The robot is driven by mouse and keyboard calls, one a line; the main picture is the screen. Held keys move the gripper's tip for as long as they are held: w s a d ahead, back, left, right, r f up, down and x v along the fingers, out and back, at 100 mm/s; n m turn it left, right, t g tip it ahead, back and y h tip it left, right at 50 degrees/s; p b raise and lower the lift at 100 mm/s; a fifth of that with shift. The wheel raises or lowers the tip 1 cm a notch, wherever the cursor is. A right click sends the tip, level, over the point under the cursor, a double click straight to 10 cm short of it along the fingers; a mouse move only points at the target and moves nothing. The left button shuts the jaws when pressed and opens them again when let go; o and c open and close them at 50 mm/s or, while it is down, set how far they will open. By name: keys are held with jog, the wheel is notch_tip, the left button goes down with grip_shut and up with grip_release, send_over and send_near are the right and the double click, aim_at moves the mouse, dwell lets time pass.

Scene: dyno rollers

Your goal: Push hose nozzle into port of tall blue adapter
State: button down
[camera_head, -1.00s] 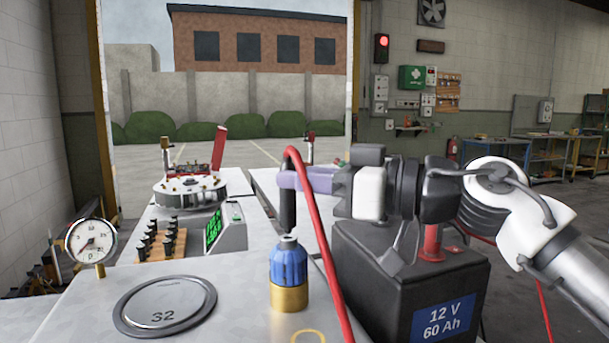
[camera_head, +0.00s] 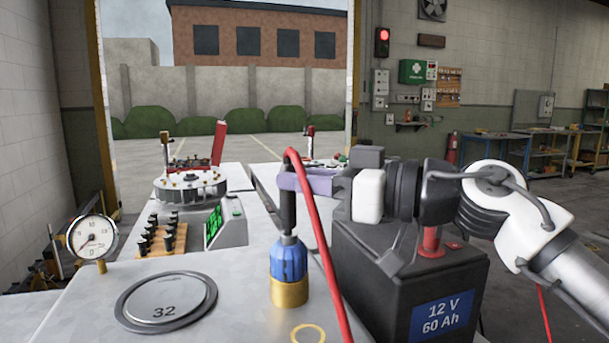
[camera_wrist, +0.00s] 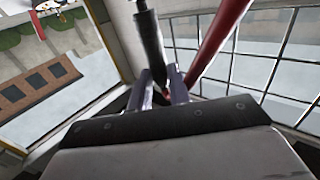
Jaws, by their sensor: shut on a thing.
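The tall blue adapter (camera_head: 289,261) stands upright on a brass base (camera_head: 289,292) at the front middle of the table in the head view. My gripper (camera_head: 290,183) is shut on the black hose nozzle (camera_head: 287,212), which points down above the adapter. The nozzle's lower end meets the top of the adapter; I cannot tell how far it sits in the port. The red hose (camera_head: 318,225) arches from the nozzle's top and runs down to the right. In the wrist view the nozzle (camera_wrist: 149,40) shows between the fingers; the adapter is not visible there.
A black 12 V battery (camera_head: 395,270) stands close right of the adapter, under my wrist. A round metal plate marked 32 (camera_head: 165,298) lies to the left. A dial gauge (camera_head: 91,238) stands at the left edge. A yellow ring (camera_head: 308,333) lies in front.

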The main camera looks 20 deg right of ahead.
jog(key=shift+f, duration=0.45)
jog(key=c, duration=1.2)
grip_release()
jog(key=shift+c, duration=0.2)
jog(key=shift+d, duration=0.1)
